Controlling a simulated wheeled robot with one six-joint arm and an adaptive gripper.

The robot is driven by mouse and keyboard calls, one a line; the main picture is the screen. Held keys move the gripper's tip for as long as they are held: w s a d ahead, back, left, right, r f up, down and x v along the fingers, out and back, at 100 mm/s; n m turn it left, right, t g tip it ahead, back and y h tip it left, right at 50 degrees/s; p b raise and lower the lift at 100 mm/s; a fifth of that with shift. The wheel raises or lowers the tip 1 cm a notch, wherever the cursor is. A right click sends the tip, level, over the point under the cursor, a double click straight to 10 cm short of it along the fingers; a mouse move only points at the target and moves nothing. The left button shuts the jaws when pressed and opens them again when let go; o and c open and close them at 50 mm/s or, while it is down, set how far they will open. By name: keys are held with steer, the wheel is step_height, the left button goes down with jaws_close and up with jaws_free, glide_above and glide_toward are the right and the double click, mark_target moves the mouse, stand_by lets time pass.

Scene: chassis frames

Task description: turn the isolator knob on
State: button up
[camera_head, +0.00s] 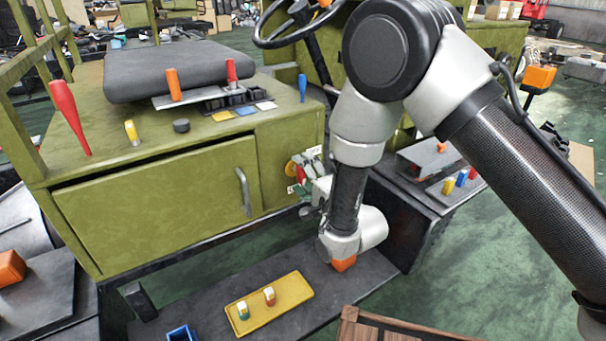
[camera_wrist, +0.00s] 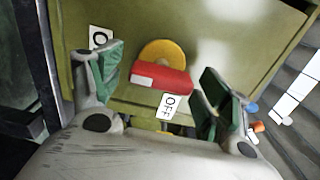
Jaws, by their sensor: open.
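The isolator knob has a red bar handle (camera_wrist: 160,79) on a round yellow disc (camera_wrist: 163,52), on the green cabinet's side face. In the wrist view the bar lies roughly level, tilted slightly, with a white mark near its left end. A white OFF label (camera_wrist: 168,105) is just below the bar. Another label (camera_wrist: 100,37) at upper left shows an O; the rest is hidden by a finger. My gripper (camera_wrist: 160,82) is open, its green-padded fingers either side of the bar, with visible gaps. In the head view my gripper (camera_head: 309,183) is at the knob's yellow disc (camera_head: 291,169).
The green cabinet (camera_head: 150,195) carries a dark seat cushion (camera_head: 180,70) and several coloured levers. A dark side box (camera_head: 425,195) stands right of my wrist.

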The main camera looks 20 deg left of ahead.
steer(key=v, duration=1.1)
steer(key=shift+s+d, duration=0.25)
